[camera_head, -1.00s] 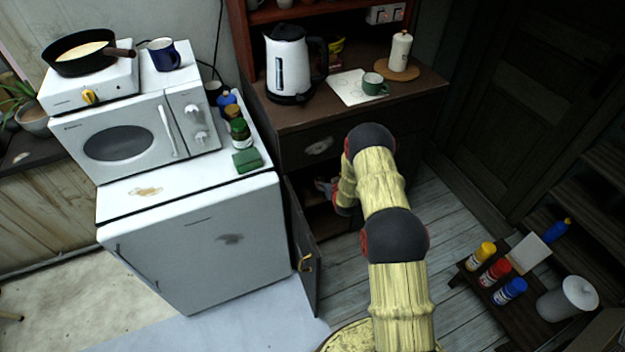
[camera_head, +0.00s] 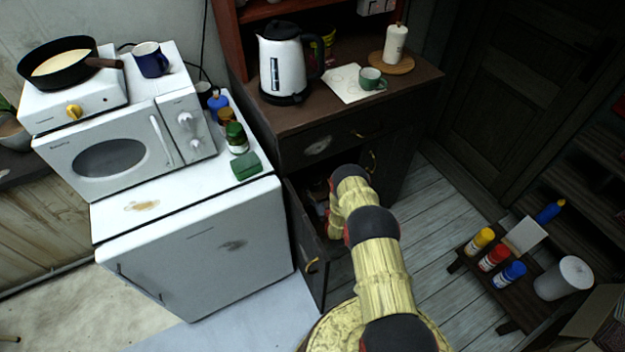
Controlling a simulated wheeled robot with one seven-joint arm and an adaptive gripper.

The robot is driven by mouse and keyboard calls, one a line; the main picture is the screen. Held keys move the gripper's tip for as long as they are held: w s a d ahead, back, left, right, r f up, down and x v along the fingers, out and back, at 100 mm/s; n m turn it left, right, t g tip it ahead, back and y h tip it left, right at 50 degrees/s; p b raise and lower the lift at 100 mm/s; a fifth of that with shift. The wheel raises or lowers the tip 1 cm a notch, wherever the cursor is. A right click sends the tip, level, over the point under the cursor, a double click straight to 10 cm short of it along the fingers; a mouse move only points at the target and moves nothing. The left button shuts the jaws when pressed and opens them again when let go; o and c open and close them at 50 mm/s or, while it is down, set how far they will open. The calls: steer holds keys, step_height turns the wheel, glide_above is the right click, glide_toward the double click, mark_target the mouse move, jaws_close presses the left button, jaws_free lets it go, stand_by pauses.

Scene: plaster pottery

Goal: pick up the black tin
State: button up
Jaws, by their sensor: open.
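I cannot make out a black tin for certain in the head view. Some small, dim things (camera_head: 318,190) show inside the open lower cupboard of the dark cabinet (camera_head: 318,145), just left of my arm. They are too dark and small to name. My pale yellow arm reaches down to the cupboard opening. My gripper is hidden behind the arm and in the cupboard's shadow, so its place relative to any tin does not show.
The open cupboard door (camera_head: 308,250) stands left of my arm, beside the white fridge (camera_head: 200,255). A kettle (camera_head: 283,65) and a green cup (camera_head: 371,79) stand on the cabinet. A low rack with bottles (camera_head: 495,258) is at right.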

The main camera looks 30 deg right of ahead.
mark_target(315, 174)
steer(key=shift+w+d+b, duration=0.15)
steer(key=shift+w+b, duration=0.2)
steer(key=shift+w, duration=0.65)
steer(key=shift+w+d+b, duration=0.2)
steer(key=shift+w+b, duration=0.1)
steer(key=shift+w, duration=0.75)
steer(key=shift+w+d+b, duration=0.15)
steer(key=shift+w+b, duration=0.2)
steer(key=shift+w, duration=0.65)
steer(key=shift+r, duration=0.1)
steer(key=shift+c, duration=1)
steer(key=c, duration=1.1)
